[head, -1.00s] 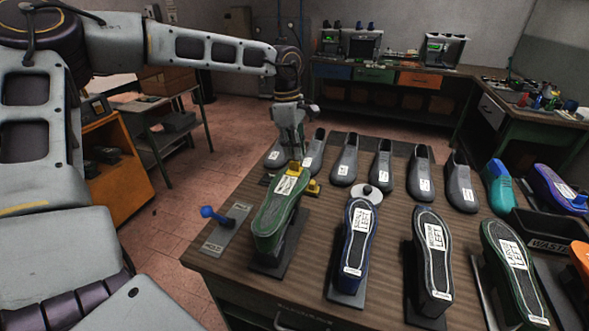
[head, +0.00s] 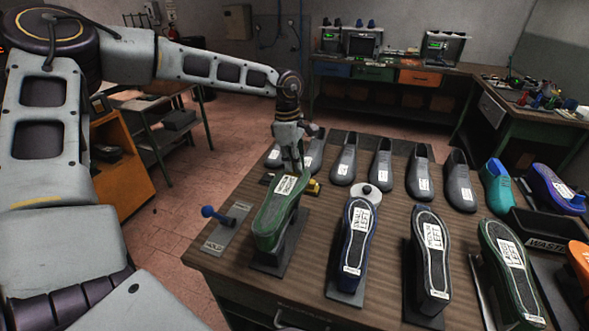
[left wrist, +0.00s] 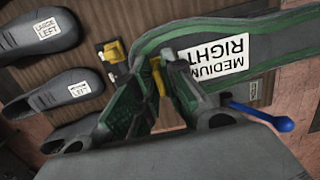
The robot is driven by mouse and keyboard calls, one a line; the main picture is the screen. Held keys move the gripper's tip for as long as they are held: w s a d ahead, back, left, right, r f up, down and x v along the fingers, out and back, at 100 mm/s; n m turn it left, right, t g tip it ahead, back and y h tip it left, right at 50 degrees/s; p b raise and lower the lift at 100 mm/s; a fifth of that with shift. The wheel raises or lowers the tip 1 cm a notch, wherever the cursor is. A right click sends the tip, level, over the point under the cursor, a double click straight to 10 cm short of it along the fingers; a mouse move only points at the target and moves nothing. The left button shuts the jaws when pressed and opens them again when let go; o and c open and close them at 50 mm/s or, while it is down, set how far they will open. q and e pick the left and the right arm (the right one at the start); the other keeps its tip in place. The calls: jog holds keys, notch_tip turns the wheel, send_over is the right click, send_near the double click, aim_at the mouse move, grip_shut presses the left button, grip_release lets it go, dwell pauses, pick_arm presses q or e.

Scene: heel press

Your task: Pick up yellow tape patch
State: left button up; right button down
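The yellow tape patch (left wrist: 157,75) shows in the left wrist view at the edge of the green shoe's sole, between the fingertips of my left gripper (left wrist: 158,82). The fingers stand close on both sides of it; I cannot tell whether they press on it. In the head view my left gripper (head: 293,160) points down at the far end of the green shoe (head: 272,222), and the fingers hide the patch. The shoe stands sole up, with a "MEDIUM RIGHT" label (left wrist: 219,58). My right gripper is not in view.
A yellow part (head: 313,187) lies on the table beside the shoe. A blue-knobbed lever plate (head: 226,228) is at left. More sole-up shoes (head: 355,238) stand to the right, with a row of grey shoes (head: 381,165) behind. A black waste bin (head: 545,228) is at right.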

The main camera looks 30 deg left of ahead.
pick_arm(q)
grip_shut()
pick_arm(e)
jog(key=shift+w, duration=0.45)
